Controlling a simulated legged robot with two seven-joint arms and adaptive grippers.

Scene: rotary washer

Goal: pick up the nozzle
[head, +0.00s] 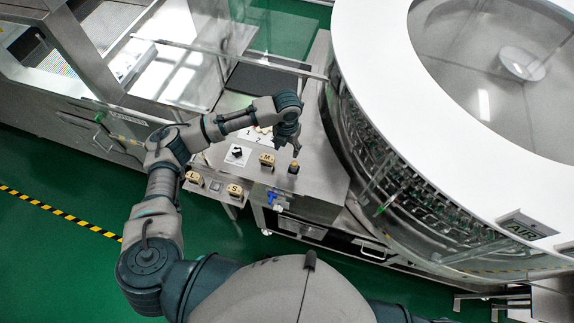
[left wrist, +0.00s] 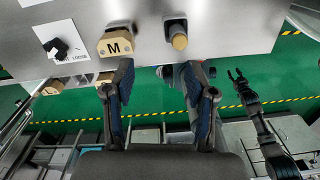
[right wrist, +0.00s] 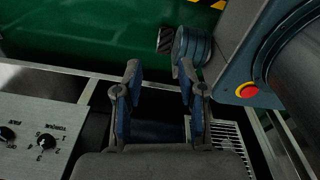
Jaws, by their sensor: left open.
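A small upright piece with a tan tip and dark base (head: 294,167), possibly the nozzle, stands on the steel table. It also shows in the left wrist view (left wrist: 178,40), near the table edge. My left gripper (head: 297,147) is above and close to this piece, pointing down. In the left wrist view its fingers (left wrist: 158,68) are spread and empty, with the piece beyond the right fingertip. My right gripper (right wrist: 160,72) is open and empty, away from the table. It also shows in the left wrist view (left wrist: 240,76).
A tan block marked M (left wrist: 116,42) and a black knob (left wrist: 57,48) are beside the piece on the table (head: 325,178). The large round washer (head: 385,165) stands close on the right. A control panel (right wrist: 38,135) shows in the right wrist view.

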